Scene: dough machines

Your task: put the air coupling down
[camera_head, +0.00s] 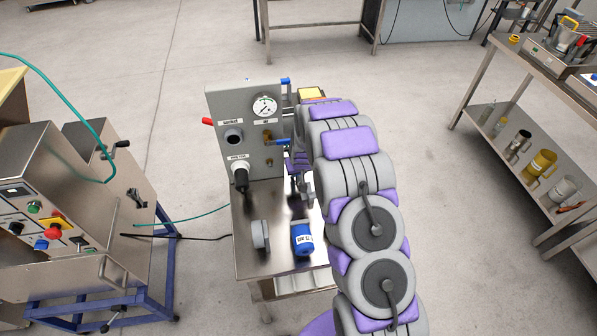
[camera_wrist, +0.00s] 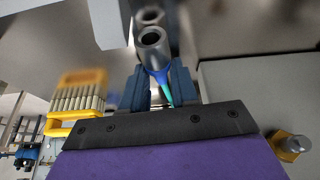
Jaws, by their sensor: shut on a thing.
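The air coupling (camera_wrist: 152,42) is a grey metal cylinder with an open round end and a blue and green tail. In the wrist view it sits between the two dark blue fingers of my gripper (camera_wrist: 161,82), which is shut on it. In the head view my gripper (camera_head: 300,168) is close in front of the grey panel (camera_head: 220,108), above the small steel table (camera_head: 247,208). My arm hides much of that area, and I cannot make out the coupling there. A gap to the table top cannot be judged.
The panel carries a gauge (camera_head: 265,106), a brass fitting (camera_head: 268,137) and a black plug (camera_head: 239,176). A steel machine (camera_head: 100,190) stands left.

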